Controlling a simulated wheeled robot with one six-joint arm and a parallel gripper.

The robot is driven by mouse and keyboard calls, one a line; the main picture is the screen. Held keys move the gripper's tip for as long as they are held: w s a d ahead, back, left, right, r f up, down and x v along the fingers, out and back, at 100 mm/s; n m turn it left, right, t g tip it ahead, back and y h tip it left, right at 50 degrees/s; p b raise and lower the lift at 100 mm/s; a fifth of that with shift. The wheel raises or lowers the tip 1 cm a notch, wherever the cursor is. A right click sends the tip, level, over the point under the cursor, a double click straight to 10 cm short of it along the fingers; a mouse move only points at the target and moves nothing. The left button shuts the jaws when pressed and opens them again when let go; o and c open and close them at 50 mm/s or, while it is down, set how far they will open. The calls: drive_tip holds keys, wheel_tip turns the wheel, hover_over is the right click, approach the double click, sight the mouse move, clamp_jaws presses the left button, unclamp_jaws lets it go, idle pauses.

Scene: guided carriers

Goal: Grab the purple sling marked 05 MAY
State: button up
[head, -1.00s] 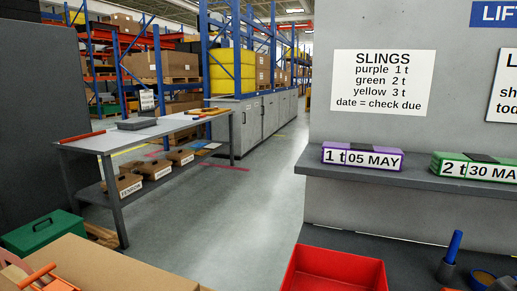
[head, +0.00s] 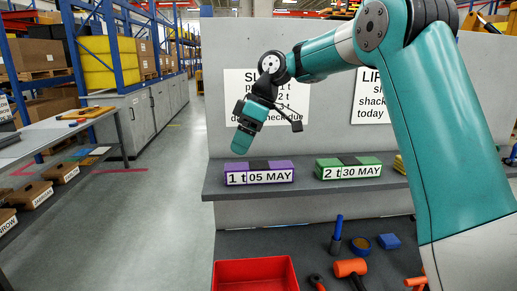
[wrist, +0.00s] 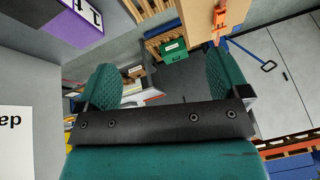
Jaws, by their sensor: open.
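The purple sling (head: 260,177), marked 1 t 05 MAY, lies on the grey shelf near its left end in the head view. Its purple body and part of its white label (wrist: 75,22) show at the upper left of the wrist view, outside the fingers. My gripper (head: 239,150) hangs just above and to the left of the purple sling in the head view, apart from it. In the wrist view my gripper (wrist: 164,85) is open, with nothing between its two teal fingers.
A green sling (head: 348,169) marked 2 t 30 MAY sits to the right on the same shelf (head: 305,188). A grey wall with signs stands behind. The aisle at left is clear.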

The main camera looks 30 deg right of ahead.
wheel_tip(320, 180, up, 2)
drive_tip(key=n+p, duration=0.2)
drive_tip(key=p, duration=0.2)
hover_over(259, 164)
drive_tip(key=s+d, duration=0.3)
drive_tip(key=d, duration=0.2)
drive_tip(key=shift+t+h, duration=0.4)
drive_tip(key=b+x, duration=0.2)
drive_tip(key=x, duration=0.1)
drive_tip(key=b+x, duration=0.1)
drive_tip(key=x, duration=0.3)
drive_tip(key=b+x, duration=0.2)
drive_tip(key=x, duration=0.2)
drive_tip(key=shift+d+f+b, duration=0.2)
drive_tip(key=shift+f+b, duration=0.1)
drive_tip(key=shift+w+p+x, duration=0.15)
drive_tip(key=shift+p+x, duration=0.45)
drive_tip(key=shift+x, duration=0.9)
drive_tip(key=shift+w+p+x, duration=0.1)
drive_tip(key=shift+p+x, duration=0.45)
drive_tip(key=shift+x, duration=0.9)
drive_tip(key=c, duration=1.3)
drive_tip(key=shift+r, duration=0.1)
drive_tip(key=shift+r, duration=0.15)
